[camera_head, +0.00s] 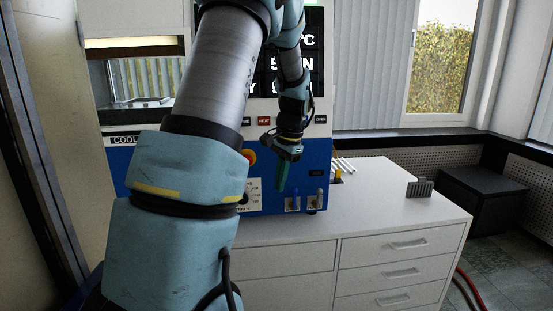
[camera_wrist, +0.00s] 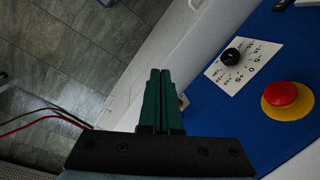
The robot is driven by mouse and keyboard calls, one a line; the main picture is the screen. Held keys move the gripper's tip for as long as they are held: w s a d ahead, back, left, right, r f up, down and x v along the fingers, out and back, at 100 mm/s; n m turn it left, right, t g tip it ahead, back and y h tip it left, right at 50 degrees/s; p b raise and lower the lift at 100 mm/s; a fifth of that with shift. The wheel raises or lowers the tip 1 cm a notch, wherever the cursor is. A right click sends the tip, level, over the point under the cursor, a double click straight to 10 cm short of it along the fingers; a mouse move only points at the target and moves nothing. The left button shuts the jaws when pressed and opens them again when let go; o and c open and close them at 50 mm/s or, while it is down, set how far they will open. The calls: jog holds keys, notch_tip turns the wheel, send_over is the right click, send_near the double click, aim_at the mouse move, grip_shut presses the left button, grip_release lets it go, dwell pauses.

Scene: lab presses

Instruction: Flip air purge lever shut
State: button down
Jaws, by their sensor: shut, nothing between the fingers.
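The machine's blue front panel (camera_head: 262,160) stands on the white cabinet. Low on its right side are two small levers, a blue-handled one (camera_head: 295,200) and a grey one (camera_head: 318,198); their labels are too small to read, so I cannot tell which is the air purge lever. My gripper (camera_head: 282,188) hangs in front of the panel, just left of the levers, with its green fingers pointing down. In the wrist view the fingers (camera_wrist: 160,72) are together and empty. Both levers are out of clear sight there; a small pale part shows beside the fingers.
In the wrist view a red stop button (camera_wrist: 281,93) on yellow and a black dial knob (camera_wrist: 231,54) stick out from the panel. A grey rack (camera_head: 419,188) stands on the white cabinet top (camera_head: 385,205); the top's right side is otherwise mostly clear.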

jog(key=s+a+f+n+t+h, duration=0.1)
jog(key=s+a+n, duration=0.3)
jog(key=s, duration=0.5)
jog(key=s+a+f+n+h, duration=0.1)
jog(key=s+a+n, duration=0.3)
jog(key=s, duration=0.5)
jog(key=n+t+h+b, duration=0.1)
jog(key=n+t+b, duration=1.7)
jog(key=b, duration=0.5)
send_near(319, 199)
jog(key=shift+n+t, duration=0.3)
jog(key=p+x, duration=0.4)
jog(key=x, duration=0.3)
jog(key=shift+f, duration=0.15)
